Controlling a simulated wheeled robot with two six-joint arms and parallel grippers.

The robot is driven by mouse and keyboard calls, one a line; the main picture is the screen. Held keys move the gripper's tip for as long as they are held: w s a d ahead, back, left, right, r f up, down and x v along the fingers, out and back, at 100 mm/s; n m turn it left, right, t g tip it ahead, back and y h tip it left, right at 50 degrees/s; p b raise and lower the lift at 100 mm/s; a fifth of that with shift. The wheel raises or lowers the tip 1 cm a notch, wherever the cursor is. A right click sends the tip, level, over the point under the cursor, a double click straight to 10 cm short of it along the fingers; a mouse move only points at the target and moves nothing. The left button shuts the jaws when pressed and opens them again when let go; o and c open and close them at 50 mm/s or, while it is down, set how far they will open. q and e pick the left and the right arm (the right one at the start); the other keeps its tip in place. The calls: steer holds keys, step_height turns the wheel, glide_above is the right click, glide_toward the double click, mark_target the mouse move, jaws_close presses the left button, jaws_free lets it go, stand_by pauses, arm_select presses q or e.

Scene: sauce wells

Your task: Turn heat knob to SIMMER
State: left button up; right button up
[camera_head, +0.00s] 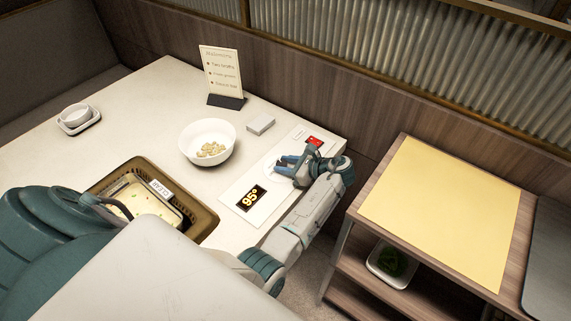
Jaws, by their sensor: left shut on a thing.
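The white heat control panel (236,216) lies on the table's right side. It has a black display (251,198) reading 95° in yellow and a red patch (315,141) at its far end. My left gripper (284,164) is over the middle of the panel, shut on the heat knob. The knob itself is hidden by the fingers, so its pointing direction cannot be read. My right gripper is not in view.
A pot (128,204) marked CLEAR sits in a brown surround left of the panel. A white bowl (207,133) with pale pieces, a small white box (260,124) and a menu card (221,74) stand behind. A side cart (440,208) is at right.

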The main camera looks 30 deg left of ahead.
arm_select(q)
steer(key=o, duration=1)
steer(key=shift+c, duration=0.2)
